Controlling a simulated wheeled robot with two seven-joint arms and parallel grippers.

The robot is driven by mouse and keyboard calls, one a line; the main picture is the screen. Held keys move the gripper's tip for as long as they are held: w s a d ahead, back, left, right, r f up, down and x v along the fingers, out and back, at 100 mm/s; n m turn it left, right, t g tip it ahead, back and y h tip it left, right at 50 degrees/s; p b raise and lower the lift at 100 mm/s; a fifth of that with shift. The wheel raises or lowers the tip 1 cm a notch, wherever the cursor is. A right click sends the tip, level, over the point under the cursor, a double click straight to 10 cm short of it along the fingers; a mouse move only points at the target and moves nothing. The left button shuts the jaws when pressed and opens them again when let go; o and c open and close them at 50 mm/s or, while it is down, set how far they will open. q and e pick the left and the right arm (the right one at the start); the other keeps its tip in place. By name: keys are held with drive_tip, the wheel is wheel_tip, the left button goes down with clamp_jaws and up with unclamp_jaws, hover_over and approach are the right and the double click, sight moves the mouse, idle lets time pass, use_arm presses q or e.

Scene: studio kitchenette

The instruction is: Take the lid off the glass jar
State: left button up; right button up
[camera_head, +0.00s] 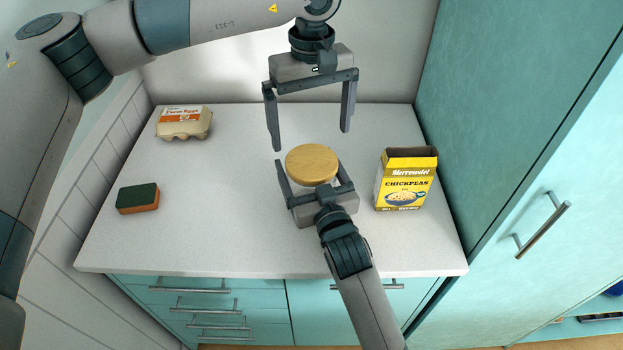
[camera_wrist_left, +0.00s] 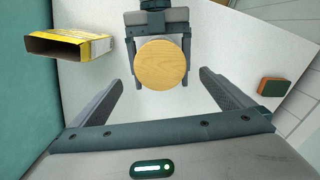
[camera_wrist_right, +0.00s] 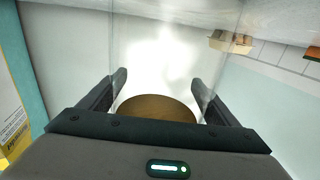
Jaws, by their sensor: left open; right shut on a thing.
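The glass jar shows in the right wrist view as a clear, see-through body (camera_wrist_right: 140,55). Its round wooden lid (camera_head: 312,164) is on top and also shows in the left wrist view (camera_wrist_left: 161,65). My right gripper (camera_head: 309,168) is shut on the jar, its fingers on either side below the lid. The lid hides most of the jar from above. My left gripper (camera_head: 311,140) is open and empty, pointing down above and behind the lid in the head view. In the left wrist view the lid appears between and beyond its fingers, apart from them.
A yellow chickpeas box (camera_head: 404,180) stands right of the jar, close to my right gripper. An egg carton (camera_head: 184,123) lies at the back left and a green and orange sponge (camera_head: 138,198) at the left. The worktop (camera_head: 215,215) between them is clear.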

sight(312, 161)
use_arm(q)
wheel_tip(312, 161, up, 5)
drive_tip(key=n, duration=1.2)
drive_tip(key=shift+f, duration=0.15)
drive_tip(key=shift+f, duration=5.9)
drive_tip(key=c, duration=1.1)
drive_tip(key=shift+r, duration=0.4)
drive_tip(key=shift+r, duration=0.65)
